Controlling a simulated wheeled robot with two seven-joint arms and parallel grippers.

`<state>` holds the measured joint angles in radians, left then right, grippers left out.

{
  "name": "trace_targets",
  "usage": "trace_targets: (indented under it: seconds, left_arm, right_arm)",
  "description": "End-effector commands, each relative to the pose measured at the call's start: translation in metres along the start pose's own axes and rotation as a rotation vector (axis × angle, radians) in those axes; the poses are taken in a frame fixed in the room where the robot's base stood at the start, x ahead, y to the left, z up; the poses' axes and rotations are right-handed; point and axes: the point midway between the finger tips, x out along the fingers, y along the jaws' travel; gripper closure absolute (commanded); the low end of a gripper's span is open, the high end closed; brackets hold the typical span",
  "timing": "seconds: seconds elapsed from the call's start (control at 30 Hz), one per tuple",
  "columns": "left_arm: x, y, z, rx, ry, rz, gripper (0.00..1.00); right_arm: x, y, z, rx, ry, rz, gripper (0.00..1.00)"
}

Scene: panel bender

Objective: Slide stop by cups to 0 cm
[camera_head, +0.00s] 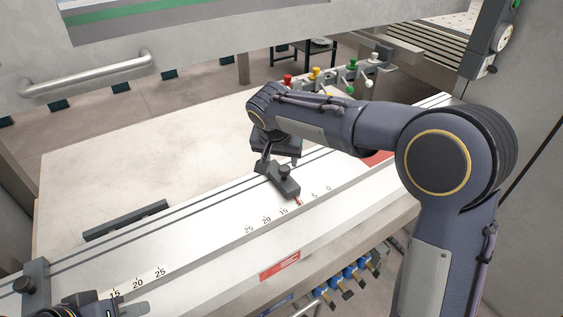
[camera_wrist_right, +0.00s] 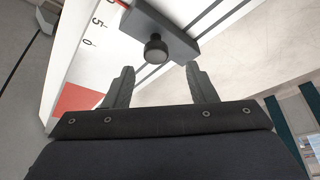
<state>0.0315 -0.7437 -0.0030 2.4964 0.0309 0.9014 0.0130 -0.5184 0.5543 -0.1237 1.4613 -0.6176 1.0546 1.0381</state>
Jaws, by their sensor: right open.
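The dark grey stop (camera_head: 285,183) sits on the white rail on the right-hand scale (camera_head: 283,211). Its red pointer is near the covered mark between 15 and 5, and the 0 is further right. In the right wrist view the stop (camera_wrist_right: 178,30) carries a round black knob (camera_wrist_right: 156,50). My right gripper (camera_head: 279,163) is just behind the stop in the head view. In the right wrist view its open fingers (camera_wrist_right: 161,78) are empty, with the knob ahead of the gap between them. My left gripper (camera_head: 75,311) is mostly cut off at the lower left.
A second stop (camera_head: 33,280) stands by the left scale (camera_head: 138,284). A dark bar (camera_head: 126,219) lies on the table behind the rail. Colored cups (camera_head: 316,74) stand at the back. The rail between the stop and the 0 looks clear.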

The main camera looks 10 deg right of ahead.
Motion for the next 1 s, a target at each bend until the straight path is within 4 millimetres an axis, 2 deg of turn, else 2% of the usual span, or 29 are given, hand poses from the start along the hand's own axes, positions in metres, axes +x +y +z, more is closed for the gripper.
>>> trace_targets:
  seconds: [0.1,0.3,0.63,1.0]
  left_arm:
    - [-0.003,0.002,-0.002,0.000,-0.001,0.000,0.72]
    - [-0.005,0.003,-0.003,0.000,-0.001,0.000,0.72]
    - [-0.005,0.003,-0.003,0.000,-0.001,0.000,0.72]
    - [-0.005,0.003,-0.003,0.000,-0.001,0.000,0.72]
  right_arm:
    - [0.021,0.003,-0.001,0.002,-0.004,0.007,0.49]
    - [0.041,0.002,0.000,0.002,-0.003,0.004,0.49]
    - [0.045,0.002,0.000,0.002,-0.001,0.003,0.50]
    - [0.045,0.002,0.000,0.002,-0.001,0.002,0.98]
